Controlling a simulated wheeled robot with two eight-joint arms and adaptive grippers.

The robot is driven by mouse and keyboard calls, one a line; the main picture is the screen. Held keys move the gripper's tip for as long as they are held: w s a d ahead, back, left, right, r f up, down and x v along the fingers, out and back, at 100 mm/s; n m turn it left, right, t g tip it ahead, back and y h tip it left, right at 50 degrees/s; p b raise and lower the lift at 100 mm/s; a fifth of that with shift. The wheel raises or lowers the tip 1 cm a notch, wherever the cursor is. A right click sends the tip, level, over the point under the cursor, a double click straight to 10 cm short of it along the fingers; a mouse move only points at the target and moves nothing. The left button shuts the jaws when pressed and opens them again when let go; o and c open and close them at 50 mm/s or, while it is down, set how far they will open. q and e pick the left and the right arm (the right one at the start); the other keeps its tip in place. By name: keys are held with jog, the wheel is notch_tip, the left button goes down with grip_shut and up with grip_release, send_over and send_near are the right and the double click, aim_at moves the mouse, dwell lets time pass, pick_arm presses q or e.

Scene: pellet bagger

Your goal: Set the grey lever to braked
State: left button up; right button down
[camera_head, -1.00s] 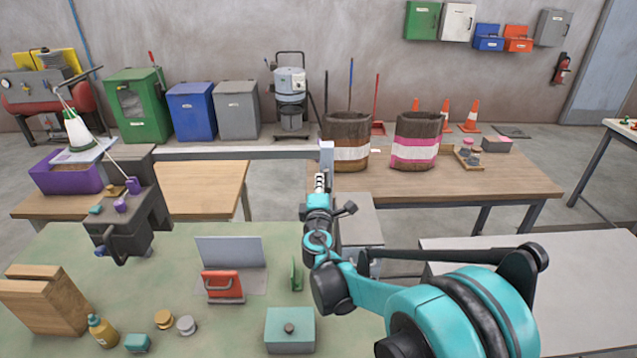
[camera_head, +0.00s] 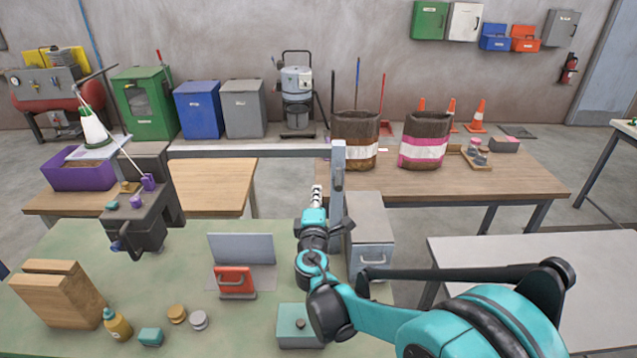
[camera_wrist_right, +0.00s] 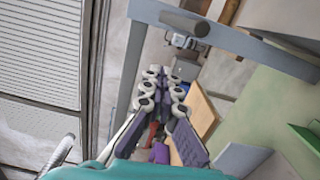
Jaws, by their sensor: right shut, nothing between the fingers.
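A light grey upright post (camera_head: 339,205) stands at the back edge of the green bench and carries a darker grey part (camera_head: 338,181) that looks like the grey lever. Its exact setting is too small to read. My right gripper (camera_head: 317,190) is shut and empty, just left of the post and apart from it. In the right wrist view a grey frame (camera_wrist_right: 270,57) crosses beyond the gripper (camera_wrist_right: 167,80), with a dark rounded lever-like part (camera_wrist_right: 202,28) on its upper bar. No contact shows. My left gripper is out of view.
The green bench (camera_head: 80,235) holds a red handled block (camera_head: 235,282), an upright grey plate (camera_head: 242,247), a teal box (camera_head: 298,325) and a wooden block (camera_head: 58,300). A grey cabinet (camera_head: 370,235) stands right of the post. A machine with purple levers (camera_head: 147,215) is at left.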

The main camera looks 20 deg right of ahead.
jog(key=v, duration=0.4)
jog(key=shift+s, duration=0.25)
jog(key=shift+a, duration=0.1)
jog(key=s+d+f+m+g+b, duration=0.1)
jog(key=s+d+f+m+g, duration=0.2)
jog(key=s+m, duration=0.25)
jog(key=s+d+f+m+g+b, duration=0.1)
jog(key=s+d+f+m+g, duration=0.25)
jog(key=s, duration=0.25)
jog(key=s+a+f+m+g+y, duration=0.1)
jog(key=s+a+f+m+y, duration=0.2)
jog(key=s, duration=0.4)
jog(key=s+a+f+m+g+y+b, duration=0.1)
jog(key=s+a+f+m+g+y, duration=0.1)
jog(key=s, duration=0.5)
notch_tip(320, 180, down, 4)
jog(key=a+m, duration=0.1)
jog(key=a, duration=0.1)
jog(key=shift+s+a+y, duration=0.15)
jog(key=shift+a+y, duration=0.2)
jog(key=shift+y, duration=0.05)
